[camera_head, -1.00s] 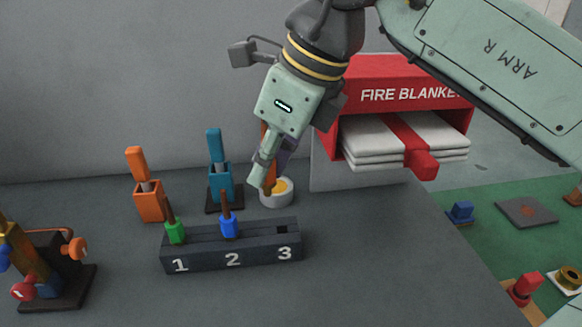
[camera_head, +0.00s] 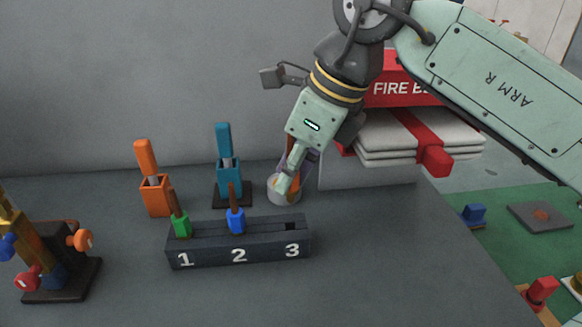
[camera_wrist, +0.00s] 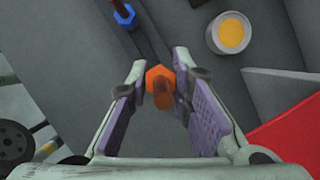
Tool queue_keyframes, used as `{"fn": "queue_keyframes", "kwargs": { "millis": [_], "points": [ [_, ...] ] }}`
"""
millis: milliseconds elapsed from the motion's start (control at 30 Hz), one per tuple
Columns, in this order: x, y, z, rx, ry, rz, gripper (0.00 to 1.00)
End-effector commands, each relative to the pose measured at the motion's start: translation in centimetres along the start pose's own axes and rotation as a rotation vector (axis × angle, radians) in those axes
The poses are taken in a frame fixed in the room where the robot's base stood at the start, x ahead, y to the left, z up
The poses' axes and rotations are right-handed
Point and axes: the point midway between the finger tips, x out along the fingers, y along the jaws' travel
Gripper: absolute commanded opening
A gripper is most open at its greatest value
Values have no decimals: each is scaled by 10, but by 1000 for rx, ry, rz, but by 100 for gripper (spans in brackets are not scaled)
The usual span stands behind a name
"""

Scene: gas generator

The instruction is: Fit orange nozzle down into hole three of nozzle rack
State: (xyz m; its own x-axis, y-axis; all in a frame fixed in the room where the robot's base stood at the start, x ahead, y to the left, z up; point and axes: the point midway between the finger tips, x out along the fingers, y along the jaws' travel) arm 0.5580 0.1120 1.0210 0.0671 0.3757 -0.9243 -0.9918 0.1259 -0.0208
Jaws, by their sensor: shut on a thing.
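The orange nozzle (camera_wrist: 160,84) is held between the purple-padded fingers of my gripper (camera_wrist: 158,68) in the wrist view. In the head view my gripper (camera_head: 289,183) is above and behind the right end of the dark nozzle rack (camera_head: 212,256), and its fingers mostly hide the nozzle. The rack is marked 1, 2 and 3. A green nozzle (camera_head: 182,227) stands at 1 and a blue nozzle (camera_head: 236,222) at 2. Hole three (camera_head: 292,226) shows empty. The wrist view also shows the blue nozzle (camera_wrist: 125,16) at the top; hole three is not clear there.
A grey cup with yellow inside (camera_wrist: 231,35) stands behind the rack. An orange holder (camera_head: 154,195) and a blue holder (camera_head: 228,178) stand at the back. A red fire blanket box (camera_head: 395,90) is at right. The table in front of the rack is clear.

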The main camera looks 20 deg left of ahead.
Motion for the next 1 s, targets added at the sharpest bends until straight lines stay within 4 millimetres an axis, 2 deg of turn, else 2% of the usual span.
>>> {"fn": "queue_keyframes", "kwargs": {
  "millis": [33, 200, 400, 1000],
  "points": [
    [8, 0, -3, 0, -1, 1, 0],
    [24, 1, -10, -1, -1, 1, 0],
    [37, 1, -15, -1, -1, 1, 0],
    [39, 1, -16, 0, -1, 1, 0]
  ]
}}
